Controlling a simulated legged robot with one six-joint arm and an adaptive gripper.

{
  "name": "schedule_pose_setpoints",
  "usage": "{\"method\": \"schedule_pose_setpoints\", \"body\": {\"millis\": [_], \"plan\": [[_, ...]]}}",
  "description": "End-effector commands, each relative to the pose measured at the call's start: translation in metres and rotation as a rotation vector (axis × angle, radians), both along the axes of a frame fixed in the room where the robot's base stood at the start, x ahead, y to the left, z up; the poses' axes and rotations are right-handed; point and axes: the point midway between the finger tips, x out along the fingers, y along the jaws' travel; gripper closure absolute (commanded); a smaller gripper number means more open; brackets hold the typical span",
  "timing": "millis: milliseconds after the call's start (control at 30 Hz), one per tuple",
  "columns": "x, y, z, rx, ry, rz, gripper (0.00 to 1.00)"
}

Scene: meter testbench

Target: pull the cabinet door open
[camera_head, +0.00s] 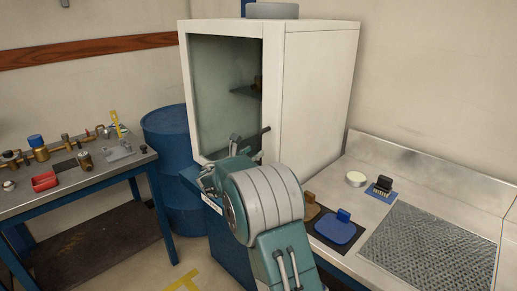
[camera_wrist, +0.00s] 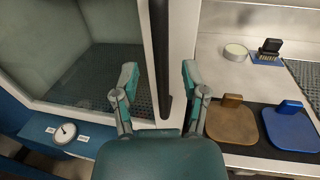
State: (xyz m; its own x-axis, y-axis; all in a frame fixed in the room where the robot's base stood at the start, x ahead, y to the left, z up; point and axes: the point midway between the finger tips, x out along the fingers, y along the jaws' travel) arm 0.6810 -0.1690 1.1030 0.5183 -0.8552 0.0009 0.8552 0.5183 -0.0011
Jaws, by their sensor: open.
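The white cabinet (camera_head: 320,95) stands on the bench at the middle of the head view. Its glass-panelled door (camera_head: 222,80) faces left and looks shut; it also fills the upper left of the wrist view (camera_wrist: 85,75). The dark vertical bar handle (camera_wrist: 161,50) runs along the door's right-hand frame. My gripper (camera_wrist: 160,80) is open, with one finger on each side of the bar in the picture. I cannot tell whether either finger touches it. In the head view my arm hides the lower part of the door.
A blue barrel (camera_head: 168,135) stands left of the cabinet, beside a table (camera_head: 100,185) with tools. On the right bench are a brown pad (camera_wrist: 232,122), a blue pad (camera_wrist: 290,128), a white round tin (camera_head: 356,179) and a metal mesh plate (camera_head: 430,245). A gauge (camera_wrist: 66,133) sits below the door.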

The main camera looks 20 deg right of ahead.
Motion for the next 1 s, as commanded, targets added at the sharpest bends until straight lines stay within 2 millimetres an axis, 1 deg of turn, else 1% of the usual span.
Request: {"method": "schedule_pose_setpoints", "body": {"millis": [33, 100, 233, 333, 567, 667, 700, 1000], "plan": [[0.004, -0.008, 0.000, -0.001, -0.001, -0.003, 0.43], [0.009, -0.017, 0.000, 0.000, 0.000, -0.003, 0.43], [0.016, -0.026, 0.000, 0.000, -0.001, -0.002, 0.43], [0.018, -0.030, 0.000, 0.000, 0.000, -0.001, 0.43], [0.018, -0.030, 0.000, 0.000, 0.000, 0.000, 0.43], [0.018, -0.030, 0.000, 0.000, 0.000, 0.000, 0.83], [0.018, -0.030, 0.000, 0.000, 0.000, 0.000, 1.00], [0.019, -0.028, 0.000, -0.001, -0.001, -0.001, 1.00]]}}
